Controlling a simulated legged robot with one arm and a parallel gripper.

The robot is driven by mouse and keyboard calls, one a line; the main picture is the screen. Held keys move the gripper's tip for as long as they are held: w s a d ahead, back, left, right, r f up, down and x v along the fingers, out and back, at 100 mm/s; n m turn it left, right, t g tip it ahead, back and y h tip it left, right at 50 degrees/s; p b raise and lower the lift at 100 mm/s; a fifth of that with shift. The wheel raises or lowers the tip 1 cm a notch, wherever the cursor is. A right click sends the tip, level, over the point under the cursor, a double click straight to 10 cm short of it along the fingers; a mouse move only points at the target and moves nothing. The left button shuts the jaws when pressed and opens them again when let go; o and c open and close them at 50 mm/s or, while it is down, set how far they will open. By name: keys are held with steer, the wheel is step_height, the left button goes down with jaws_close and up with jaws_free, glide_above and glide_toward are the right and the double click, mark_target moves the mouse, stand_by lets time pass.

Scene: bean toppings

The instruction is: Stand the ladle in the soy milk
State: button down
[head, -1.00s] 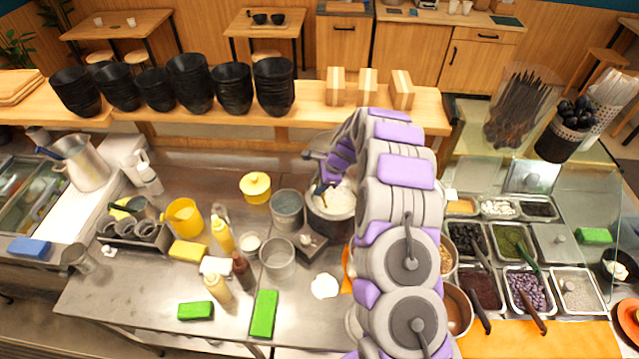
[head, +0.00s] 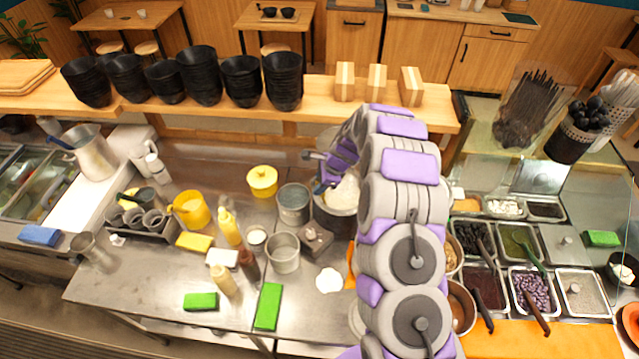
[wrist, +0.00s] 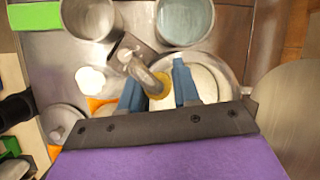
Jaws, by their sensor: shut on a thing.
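The soy milk is the white content (head: 344,191) of a large metal pot just left of my arm. It also shows in the wrist view (wrist: 208,82) beyond and right of my fingers. My gripper (wrist: 156,88) has blue fingers closed around a grey metal handle with a bent end, which I take to be the ladle (wrist: 138,66). In the head view my gripper (head: 321,186) is at the pot's left rim. The ladle's bowl is hidden, so I cannot tell whether it is in the milk.
Two metal containers, one further back (head: 293,204) and one nearer (head: 283,254), stand left of the pot. A grey block-like holder (head: 316,238) sits close in front. Topping trays (head: 530,291) lie to the right.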

steer(key=c, duration=0.7)
jaws_free()
steer(key=shift+c, duration=0.2)
steer(key=r+p, duration=0.2)
steer(key=r, duration=0.1)
steer(key=a+r+p, duration=0.1)
steer(key=r+p, duration=0.1)
steer(key=r, duration=0.1)
steer(key=s+a+r+p, duration=0.1)
steer(key=r+p, duration=0.1)
steer(key=r, duration=0.2)
steer(key=shift+s+r, duration=0.1)
steer(key=shift+s+a+r, duration=0.1)
steer(key=shift+a+r, duration=0.05)
steer(key=shift+r, duration=0.5)
steer(key=shift+s+a+r, duration=0.1)
steer(key=shift+a+r, duration=0.05)
steer(key=shift+r, duration=0.45)
